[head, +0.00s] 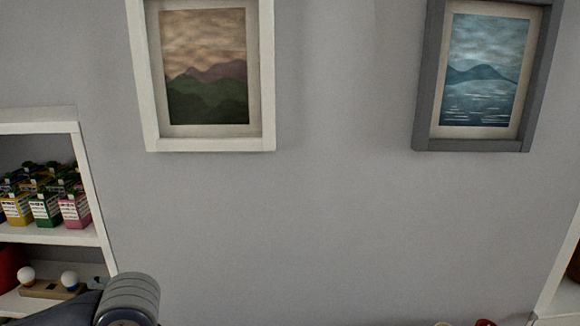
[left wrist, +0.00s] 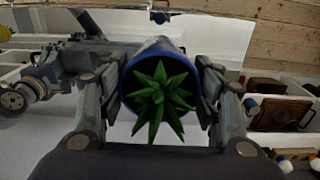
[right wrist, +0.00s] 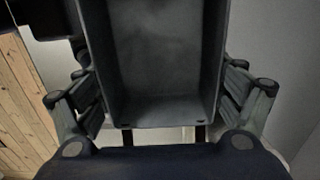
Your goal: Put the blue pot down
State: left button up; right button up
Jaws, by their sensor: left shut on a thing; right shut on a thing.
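The blue pot (left wrist: 152,53) with a spiky green plant (left wrist: 160,100) in it fills the middle of the left wrist view. My left gripper (left wrist: 162,88) is shut on the pot, with one finger on each side of it. In the right wrist view my right gripper (right wrist: 165,92) is shut on a dark grey open box (right wrist: 155,60), which looks empty. The fingers lie along the box's two sides. Neither gripper nor the pot shows in the head view.
The head view shows a grey wall with two framed pictures (head: 270,140) (head: 422,90). A white shelf (head: 85,236) at left holds several small cartons (head: 75,212) and a wooden piece with knobs (head: 45,290). Floorboards (right wrist: 22,95) show in the right wrist view.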

jog(key=shift+f, duration=0.1)
dwell(0.4)
jog(key=shift+s, duration=0.1)
pick_arm(q)
jog(key=w+d+f, duration=0.1)
jog(key=w+f, duration=1.1)
jog(key=f, duration=0.4)
jog(key=shift+d+f, duration=0.15)
jog(key=shift+f, duration=5.15)
jog(key=shift+f, duration=0.15)
jog(key=o, duration=1.4)
